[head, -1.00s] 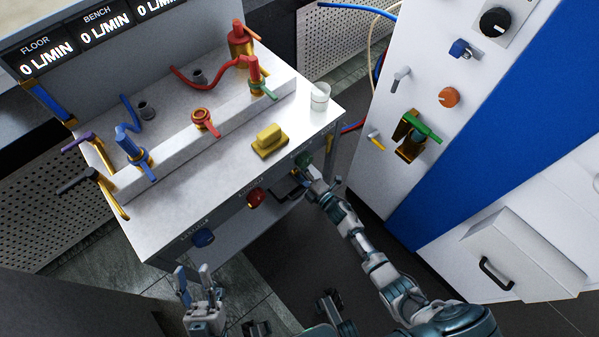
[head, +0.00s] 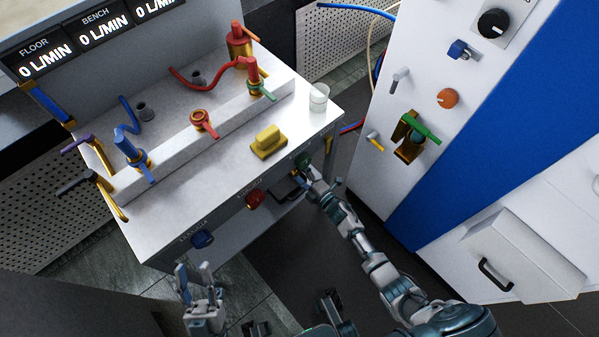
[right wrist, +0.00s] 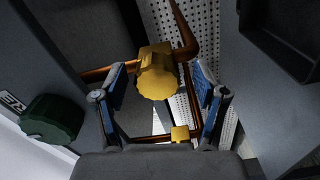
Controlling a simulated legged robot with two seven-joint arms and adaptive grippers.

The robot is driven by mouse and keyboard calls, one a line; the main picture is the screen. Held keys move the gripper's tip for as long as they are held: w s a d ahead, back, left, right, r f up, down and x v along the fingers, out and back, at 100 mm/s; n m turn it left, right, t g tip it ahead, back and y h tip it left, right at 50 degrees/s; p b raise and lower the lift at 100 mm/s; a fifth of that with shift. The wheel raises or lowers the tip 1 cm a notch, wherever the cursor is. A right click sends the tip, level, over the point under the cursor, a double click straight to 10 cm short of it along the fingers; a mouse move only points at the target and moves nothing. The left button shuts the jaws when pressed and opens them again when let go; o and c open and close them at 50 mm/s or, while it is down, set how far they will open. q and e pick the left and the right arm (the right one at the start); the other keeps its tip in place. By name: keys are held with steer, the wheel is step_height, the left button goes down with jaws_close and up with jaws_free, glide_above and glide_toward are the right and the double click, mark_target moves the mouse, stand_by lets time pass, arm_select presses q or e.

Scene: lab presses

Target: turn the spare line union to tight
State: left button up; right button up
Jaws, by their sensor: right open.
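In the right wrist view a brass, many-sided union nut (right wrist: 157,78) sits on copper pipe (right wrist: 183,30); I take it to be the spare line union. My right gripper (right wrist: 158,68) is open, with one blue-padded finger on each side of the nut in the picture. Gaps show beside the nut, and I cannot tell how deep it lies between the fingers. In the head view my right gripper (head: 309,170) is at the bench's front right corner, and the union is hidden there. My left gripper (head: 194,282) is open and empty in front of the bench.
A dark green knob (right wrist: 52,119) is left of the right gripper. Red (head: 254,198) and blue (head: 203,238) knobs line the bench front. A yellow block (head: 269,141) and a clear beaker (head: 319,97) stand on the bench. A white cabinet (head: 375,180) rises to the right.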

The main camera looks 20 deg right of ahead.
steer(key=shift+s, duration=0.2)
steer(key=v, duration=1.1)
steer(key=shift+s+d, duration=0.15)
steer(key=shift+s, duration=0.15)
